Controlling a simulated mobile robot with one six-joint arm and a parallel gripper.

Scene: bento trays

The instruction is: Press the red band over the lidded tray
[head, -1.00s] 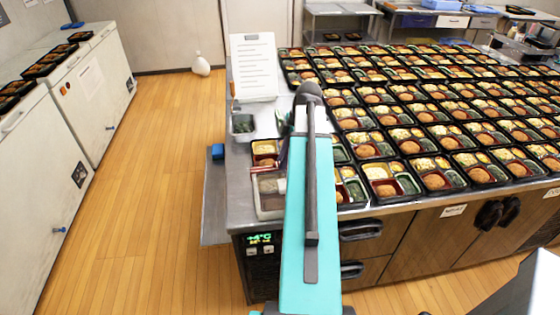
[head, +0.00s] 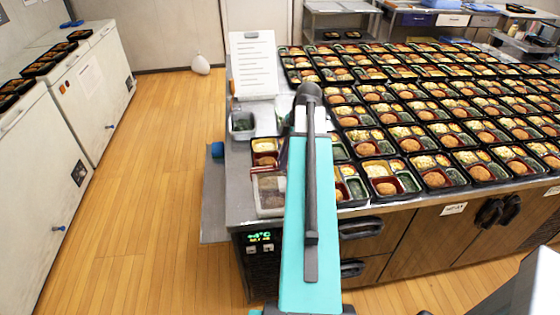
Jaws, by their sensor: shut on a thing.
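My teal arm link (head: 310,220) stands upright in front of the counter's left end and hides much of what lies behind it. My gripper is hidden behind it. A black tray with yellow and reddish-brown food (head: 265,146) shows just left of the arm. In front of it is a clear-topped container (head: 268,196) with dull contents; I cannot tell whether it is the lidded tray.
Many filled bento trays (head: 440,160) cover the counter right of the arm. A small metal pan of greens (head: 242,124) and a white printed sheet (head: 253,65) stand behind left. White freezers (head: 50,140) line the left wall. The wooden floor (head: 150,220) between is clear.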

